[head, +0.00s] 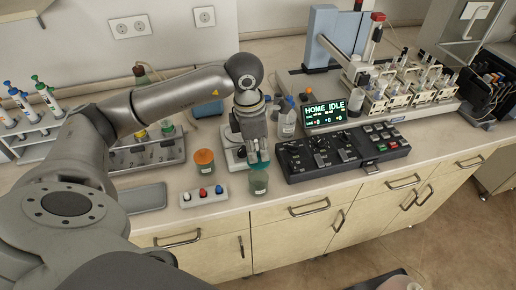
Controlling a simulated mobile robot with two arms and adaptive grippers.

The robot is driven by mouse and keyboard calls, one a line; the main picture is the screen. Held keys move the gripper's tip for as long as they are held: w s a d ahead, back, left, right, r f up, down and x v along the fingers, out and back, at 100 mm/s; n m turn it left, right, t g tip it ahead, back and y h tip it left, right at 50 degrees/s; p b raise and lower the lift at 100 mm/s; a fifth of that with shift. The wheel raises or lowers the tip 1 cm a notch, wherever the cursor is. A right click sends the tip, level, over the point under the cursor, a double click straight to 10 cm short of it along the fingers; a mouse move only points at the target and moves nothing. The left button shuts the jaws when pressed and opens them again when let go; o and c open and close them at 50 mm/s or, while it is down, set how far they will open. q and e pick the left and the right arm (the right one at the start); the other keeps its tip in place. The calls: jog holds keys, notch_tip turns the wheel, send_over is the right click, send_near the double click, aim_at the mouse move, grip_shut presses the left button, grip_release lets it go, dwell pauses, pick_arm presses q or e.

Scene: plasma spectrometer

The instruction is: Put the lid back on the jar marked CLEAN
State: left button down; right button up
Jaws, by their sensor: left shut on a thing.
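My left gripper (258,158) points down near the front edge of the counter. It is shut on a teal lid (259,166). A small clear jar (258,184) with a label stands upright directly beneath the lid. I cannot tell whether the lid touches the jar's rim or is just above it. A second jar (205,167) with an orange lid (204,156) stands to the left. The writing on both jars is too small to read. My right gripper is not in view.
A small block with coloured buttons (203,196) lies left of the clear jar. A black control panel (340,152) stands to the right, with the spectrometer display (331,112) behind it. A clear bottle (286,122) stands behind the gripper. The counter's front edge is close.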

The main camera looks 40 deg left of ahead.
aim_at(258, 167)
pick_arm(q)
jog(key=shift+a+f, duration=0.1)
jog(key=shift+f, duration=0.25)
jog(key=shift+f+b, duration=0.75)
jog(key=shift+f, duration=0.2)
notch_tip(258, 167, down, 3)
jog(key=shift+f+b, duration=0.2)
jog(key=shift+b, duration=1.05)
jog(key=shift+f, duration=0.25)
jog(key=shift+r+b, duration=0.1)
jog(key=shift+b, duration=0.3)
jog(key=shift+f+b, duration=0.2)
jog(key=shift+b, duration=0.65)
